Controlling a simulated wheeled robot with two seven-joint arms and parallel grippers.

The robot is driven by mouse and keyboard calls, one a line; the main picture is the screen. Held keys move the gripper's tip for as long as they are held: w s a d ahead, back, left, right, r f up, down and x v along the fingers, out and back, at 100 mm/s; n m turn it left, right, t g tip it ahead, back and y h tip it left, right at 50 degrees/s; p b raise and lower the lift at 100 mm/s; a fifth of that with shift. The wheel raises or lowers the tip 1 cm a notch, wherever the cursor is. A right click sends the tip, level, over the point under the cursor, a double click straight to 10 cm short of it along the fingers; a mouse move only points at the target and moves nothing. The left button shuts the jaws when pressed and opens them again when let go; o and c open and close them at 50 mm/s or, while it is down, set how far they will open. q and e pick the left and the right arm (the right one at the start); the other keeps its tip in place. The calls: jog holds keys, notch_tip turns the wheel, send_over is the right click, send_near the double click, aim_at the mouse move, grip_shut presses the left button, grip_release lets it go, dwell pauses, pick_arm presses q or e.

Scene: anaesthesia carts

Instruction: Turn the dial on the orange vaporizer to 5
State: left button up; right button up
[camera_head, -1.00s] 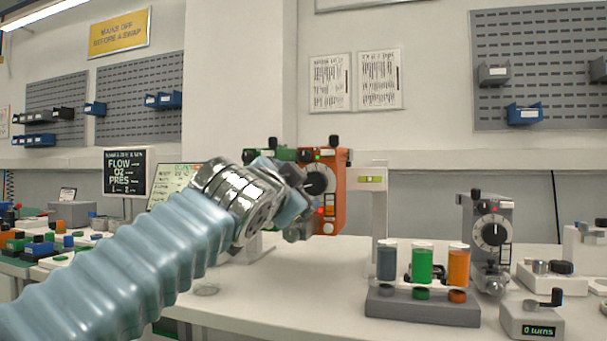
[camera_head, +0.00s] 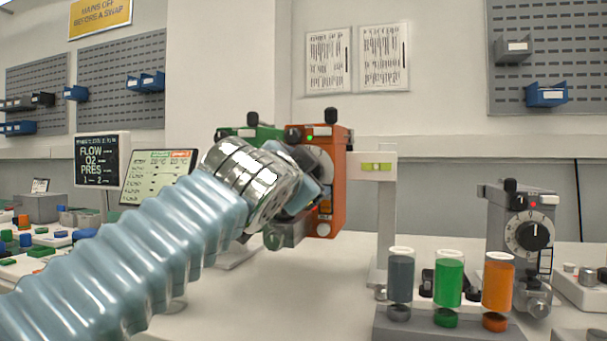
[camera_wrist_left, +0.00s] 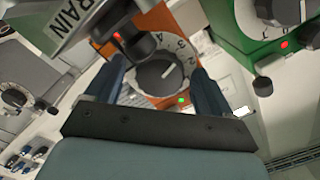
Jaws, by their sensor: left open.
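The orange vaporizer (camera_head: 337,185) stands at the middle of the head view, with a small green light near its top. Its dial is mostly hidden there behind my left gripper (camera_head: 305,190). In the left wrist view the orange body (camera_wrist_left: 184,18) carries the dial (camera_wrist_left: 160,75), a dark knob with a white pointer line on a pale numbered ring; 4, 3 and 2 can be made out. My left gripper (camera_wrist_left: 156,92) is open, its two fingers on either side of the dial. I cannot tell whether they touch it. The right gripper is not in view.
A green vaporizer (camera_head: 250,133) stands close on the left of the orange one. A grey vaporizer (camera_head: 522,225) and a rack with grey, green and orange bottles (camera_head: 450,278) stand to the right. The counter (camera_head: 285,285) in front is clear.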

pick_arm(q)
jog(key=c, duration=1.1)
jog(key=shift+o, duration=0.2)
jog(key=shift+f+n+b, duration=0.1)
jog(key=shift+n+b, duration=0.2)
jog(key=shift+n, duration=0.1)
jog(key=shift+n+b, duration=0.55)
jog(key=shift+n, duration=0.45)
jog(key=n+b, duration=0.1)
jog(key=n, duration=0.2)
jog(key=n+b, duration=0.1)
jog(key=n, duration=0.3)
jog(key=shift+d+n+h+b, duration=0.1)
jog(key=shift+n+h+b, duration=0.2)
jog(key=shift+n+g+b, duration=0.3)
jog(key=shift+n, duration=1.4)
